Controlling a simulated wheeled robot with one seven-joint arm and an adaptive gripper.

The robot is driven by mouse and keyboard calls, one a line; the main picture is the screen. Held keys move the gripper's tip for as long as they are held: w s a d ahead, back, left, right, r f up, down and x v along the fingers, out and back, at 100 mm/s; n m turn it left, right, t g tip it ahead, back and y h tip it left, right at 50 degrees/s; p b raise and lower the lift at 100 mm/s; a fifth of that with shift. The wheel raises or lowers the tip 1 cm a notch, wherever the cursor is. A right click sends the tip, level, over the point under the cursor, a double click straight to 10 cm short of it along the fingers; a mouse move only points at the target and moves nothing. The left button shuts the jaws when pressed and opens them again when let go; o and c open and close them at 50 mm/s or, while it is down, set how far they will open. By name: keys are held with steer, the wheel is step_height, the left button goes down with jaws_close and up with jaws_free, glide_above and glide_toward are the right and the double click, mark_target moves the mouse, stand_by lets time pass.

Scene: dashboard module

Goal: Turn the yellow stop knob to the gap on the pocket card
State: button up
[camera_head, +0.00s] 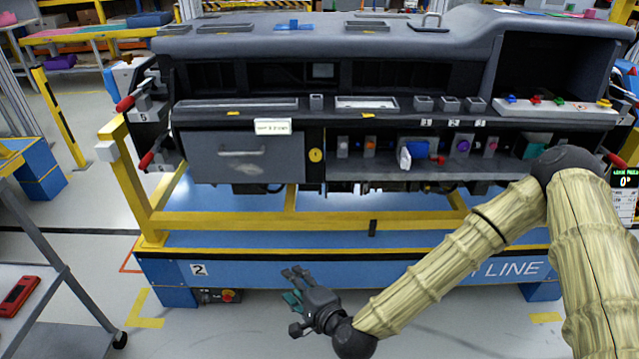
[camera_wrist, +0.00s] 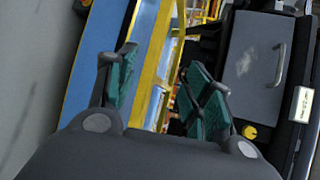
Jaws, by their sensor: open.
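The yellow stop knob (camera_head: 316,155) is a small round disc on the dashboard front, just right of the grey drawer. It also shows in the wrist view (camera_wrist: 249,132), beside the right finger. Its marking is too small to read. A white card (camera_head: 272,127) with dark print sits above it to the left, and shows in the wrist view (camera_wrist: 302,104); I cannot tell whether this is the pocket card. My gripper (camera_head: 291,287) is open and empty, low in front of the blue base and well below the knob. Its teal finger pads show in the wrist view (camera_wrist: 163,88).
The grey drawer (camera_head: 240,157) with a bar handle is shut. Several coloured knobs and a white lever (camera_head: 405,157) line the shelf right of the yellow knob. A yellow rail (camera_head: 330,222) crosses below. A cart (camera_head: 50,330) stands at left; a display (camera_head: 625,180) at right.

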steer(key=w+d+r+m+t+b, duration=0.2)
steer(key=w+r+m+t, duration=0.3)
steer(key=w+r, duration=0.3)
steer(key=m+t+h+b, duration=0.2)
steer(key=m+t+h, duration=0.15)
steer(key=m, duration=0.25)
glide_toward(317, 158)
steer(key=shift+t, duration=0.25)
steer(key=x, duration=0.8)
steer(key=shift+w+a+f, duration=0.15)
steer(key=shift+w, duration=0.25)
steer(key=shift+c, duration=0.2)
steer(key=c, duration=1)
steer(key=shift+n, duration=0.4)
